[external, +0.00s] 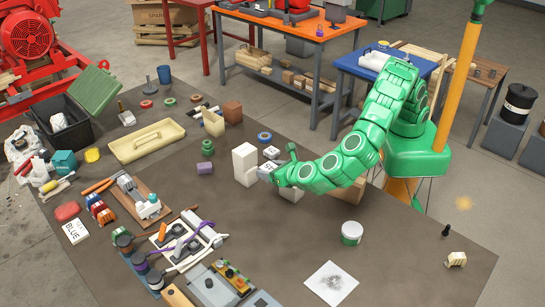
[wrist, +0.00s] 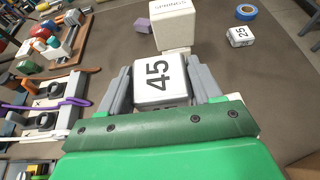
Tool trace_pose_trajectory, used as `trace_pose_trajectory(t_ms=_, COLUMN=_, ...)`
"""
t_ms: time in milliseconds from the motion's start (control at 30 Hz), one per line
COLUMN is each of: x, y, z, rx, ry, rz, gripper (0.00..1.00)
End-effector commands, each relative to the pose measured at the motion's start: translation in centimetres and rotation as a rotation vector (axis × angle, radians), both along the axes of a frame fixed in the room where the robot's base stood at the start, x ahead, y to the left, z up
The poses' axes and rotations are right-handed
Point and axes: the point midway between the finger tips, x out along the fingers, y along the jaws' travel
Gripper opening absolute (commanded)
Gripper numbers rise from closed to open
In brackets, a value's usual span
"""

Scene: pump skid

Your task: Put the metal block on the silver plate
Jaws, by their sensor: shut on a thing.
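My gripper (wrist: 160,68) has its two grey fingers on either side of a pale block marked 45 (wrist: 158,82) and is shut on it. In the external view my gripper (external: 267,173) is low over the dark mat, just right of a white box. My green arm hides most of the held block there. Nothing is plainly a silver plate; a pale square sheet with a grey speckled patch (external: 331,283) lies at the front of the mat. No other block is clearly metal.
The white SPRINGS box (external: 245,163) stands just beyond the fingers, also in the wrist view (wrist: 174,28). A block marked 25 (wrist: 241,37) and blue tape (wrist: 246,12) lie beyond. A white-and-green tub (external: 351,233) stands behind the sheet.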

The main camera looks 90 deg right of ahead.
Motion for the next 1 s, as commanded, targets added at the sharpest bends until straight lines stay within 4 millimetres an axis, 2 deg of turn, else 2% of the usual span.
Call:
trace_pose_trajectory(t_ms=133, x=-0.3, y=0.6, z=0.2, rx=-0.002, ry=0.000, rz=0.025, gripper=0.19)
trace_pose_trajectory(t_ms=267, x=-0.6, y=3.5, z=0.3, rx=-0.001, ry=-0.001, rz=0.122, gripper=0.19)
trace_pose_trajectory(t_ms=367, x=-1.1, y=7.0, z=0.4, rx=-0.003, ry=-0.001, rz=0.234, gripper=0.19)
trace_pose_trajectory(t_ms=567, x=-3.4, y=14.9, z=0.2, rx=-0.005, ry=-0.001, rz=0.489, gripper=0.19)
trace_pose_trajectory(t_ms=800, x=-8.1, y=23.4, z=-0.6, rx=-0.006, ry=-0.001, rz=0.779, gripper=0.19)
trace_pose_trajectory(t_ms=1000, x=-13.0, y=29.2, z=-2.0, rx=-0.004, ry=-0.002, rz=1.002, gripper=0.19)
